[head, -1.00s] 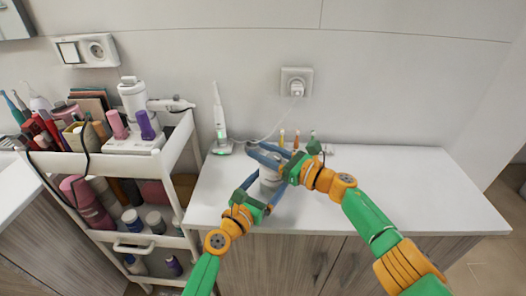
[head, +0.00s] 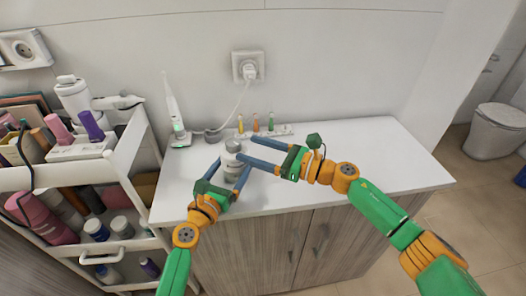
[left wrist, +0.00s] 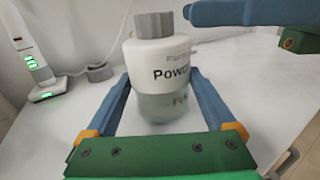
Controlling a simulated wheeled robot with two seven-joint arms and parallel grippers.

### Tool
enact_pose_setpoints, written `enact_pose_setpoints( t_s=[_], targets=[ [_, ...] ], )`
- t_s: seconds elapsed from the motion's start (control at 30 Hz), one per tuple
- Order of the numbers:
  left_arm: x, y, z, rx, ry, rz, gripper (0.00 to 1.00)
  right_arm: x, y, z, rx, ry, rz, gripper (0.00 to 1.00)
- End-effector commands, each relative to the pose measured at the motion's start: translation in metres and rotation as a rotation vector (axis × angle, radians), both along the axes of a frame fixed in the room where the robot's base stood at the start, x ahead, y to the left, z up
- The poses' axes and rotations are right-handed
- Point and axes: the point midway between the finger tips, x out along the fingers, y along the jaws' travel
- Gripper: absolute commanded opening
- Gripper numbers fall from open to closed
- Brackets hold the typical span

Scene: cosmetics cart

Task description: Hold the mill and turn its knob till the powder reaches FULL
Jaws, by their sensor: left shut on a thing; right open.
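The mill is a white, round bottle (head: 233,172) with a grey knob (head: 233,146) on top, upright on the white counter. In the left wrist view its body (left wrist: 160,55) reads "Powd…", with a greyer lower part bearing partly cut-off lettering; the powder level cannot be told. The knob (left wrist: 154,24) is fully visible there. My left gripper (head: 230,177) is shut on the mill's body, one finger on each side. My right gripper (head: 247,150) is open and empty, its fingertips just right of the knob; one finger shows at upper right in the left wrist view.
Behind the mill stand small coloured vials (head: 256,122) on a white strip. An electric toothbrush (head: 175,115) on its charger is at the back left, its cord running to a wall outlet (head: 248,68). A loaded cart (head: 120,165) stands left. The counter's right side is clear.

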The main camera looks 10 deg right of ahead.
Motion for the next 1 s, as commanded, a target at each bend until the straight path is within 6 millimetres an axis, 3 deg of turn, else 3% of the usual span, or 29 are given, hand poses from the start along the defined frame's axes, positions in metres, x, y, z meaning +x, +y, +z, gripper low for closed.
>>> enact_pose_setpoints(
  t_s=[0.2, 0.5, 0.57, 0.67, 0.73, 0.8, 1.0],
  targets=[
    [0.0, 0.0, 0.0, -0.001, 0.0, -0.001, 0.1, -0.015, -0.022, 0.0, 0.001, -0.001, 0.001, 0.76],
    [0.0, 0.0, 0.0, 0.0, 0.0, -0.001, 0.1, -0.016, -0.022, 0.001, 0.003, -0.002, 0.001, 0.76],
    [0.0, 0.0, 0.0, 0.0, 0.0, -0.001, 0.1, -0.014, -0.014, 0.003, 0.012, -0.008, -0.011, 0.76],
    [0.0, 0.0, 0.0, 0.0, 0.0, -0.001, 0.1, -0.009, 0.022, 0.014, 0.056, -0.027, -0.073, 0.76],
    [0.0, 0.0, 0.0, -0.001, 0.0, -0.001, 0.1, -0.009, 0.057, 0.029, 0.111, -0.041, -0.144, 0.76],
    [0.0, 0.0, 0.0, 0.0, 0.0, -0.001, 0.1, -0.013, 0.075, 0.031, 0.118, -0.054, -0.258, 0.76],
    [0.0, 0.0, 0.0, 0.0, 0.001, -0.001, 0.1, -0.047, 0.069, 0.022, 0.093, -0.084, -0.616, 0.76]
  ],
)
